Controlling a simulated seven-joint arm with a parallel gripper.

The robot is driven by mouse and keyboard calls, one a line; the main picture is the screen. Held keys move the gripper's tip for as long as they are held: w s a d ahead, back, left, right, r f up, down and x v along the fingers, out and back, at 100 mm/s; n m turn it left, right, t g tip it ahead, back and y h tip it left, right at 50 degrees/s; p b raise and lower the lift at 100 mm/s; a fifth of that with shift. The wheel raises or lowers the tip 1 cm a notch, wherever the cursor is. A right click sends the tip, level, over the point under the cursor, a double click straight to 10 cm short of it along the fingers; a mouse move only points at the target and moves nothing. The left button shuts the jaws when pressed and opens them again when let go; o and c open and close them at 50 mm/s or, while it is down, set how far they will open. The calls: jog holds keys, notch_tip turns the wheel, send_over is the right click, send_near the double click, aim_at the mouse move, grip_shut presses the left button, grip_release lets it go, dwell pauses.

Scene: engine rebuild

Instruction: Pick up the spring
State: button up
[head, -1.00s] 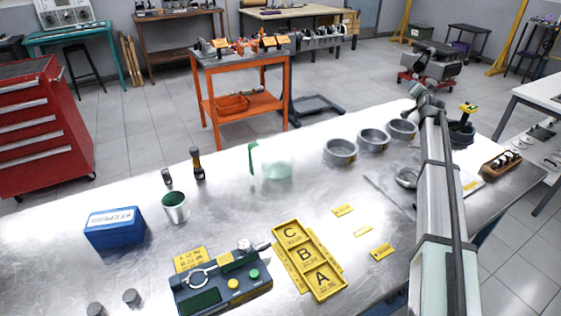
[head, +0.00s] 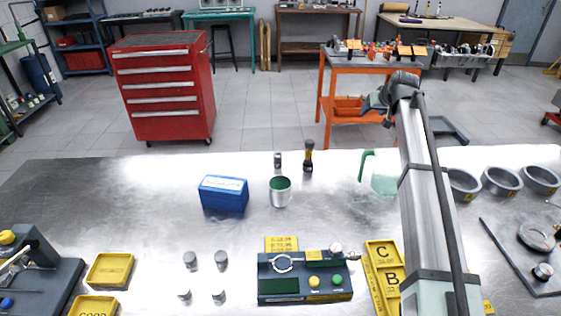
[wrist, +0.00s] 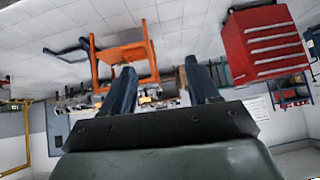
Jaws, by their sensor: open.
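I cannot make out a spring for certain in either view. Several small grey cylindrical parts (head: 221,260) stand on the metal table at the front, left of the gauge box; they are too small to tell whether any is a spring. My gripper (wrist: 160,66) shows in the wrist view with its two dark fingers apart and nothing between them. In the head view the arm's far end (head: 378,101) is raised beyond the table's back edge, well away from the small parts.
A gauge box (head: 305,277), yellow lettered tray (head: 383,250), blue box (head: 223,194), metal cup (head: 280,192) and clear green-handled jug (head: 383,184) stand on the table. Yellow trays (head: 110,270) lie front left, grey rings (head: 501,181) right. The table's left back is clear.

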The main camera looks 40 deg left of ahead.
jog(key=s+a+n+g+h, duration=0.2)
jog(key=s+a+n+g, duration=0.15)
jog(key=s+a, duration=0.8)
jog(key=n+g+h, duration=0.2)
jog(key=n+h, duration=0.1)
jog(key=n, duration=0.1)
send_near(278, 156)
jog(key=f, duration=0.3)
jog(key=shift+s+a+f, duration=0.2)
jog(key=shift+a+f, duration=0.05)
jog(key=shift+f, duration=0.1)
jog(key=shift+s+d+f, duration=0.1)
jog(key=shift+s+f, duration=0.05)
jog(key=shift+f, duration=1)
jog(key=shift+s+f, duration=0.1)
jog(key=shift+f, duration=1.45)
jog(key=c, duration=1.1)
grip_shut()
